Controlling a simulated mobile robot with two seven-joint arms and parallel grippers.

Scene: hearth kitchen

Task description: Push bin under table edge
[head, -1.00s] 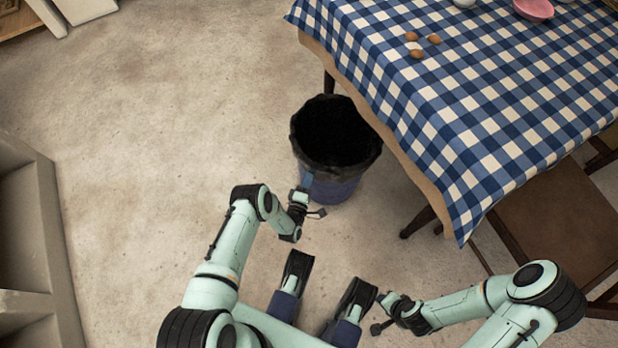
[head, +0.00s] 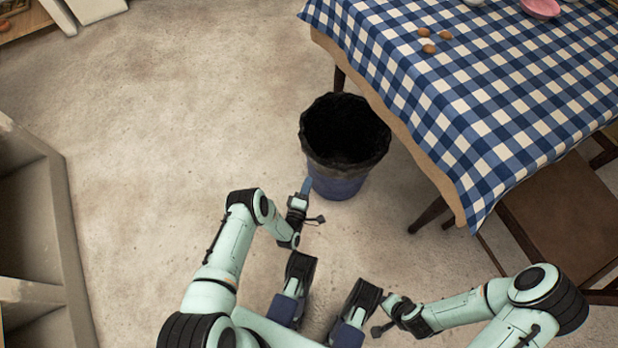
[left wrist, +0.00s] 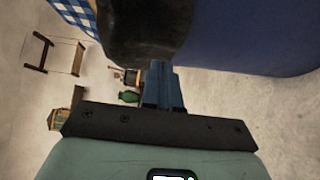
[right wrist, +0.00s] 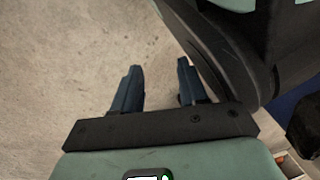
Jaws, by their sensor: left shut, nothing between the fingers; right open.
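A blue bin (head: 338,187) with a black liner folded over its rim stands upright on the floor, beside the near left edge of the table. The table (head: 470,90) wears a blue and white checked cloth. My left gripper (head: 307,185) is shut and empty at the bin's near left side; I cannot tell whether it touches. In the left wrist view the bin (left wrist: 250,35) fills the top, just beyond the shut fingers (left wrist: 160,68). My right gripper (right wrist: 160,72) is open and empty, over bare floor near my base in the right wrist view.
A wooden chair (head: 560,215) stands at the table's near right side. Several brown eggs (head: 429,48) and a pink bowl (head: 541,8) are on the table. A pale shelf unit (head: 50,230) stands at the left. The floor left of the bin is clear.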

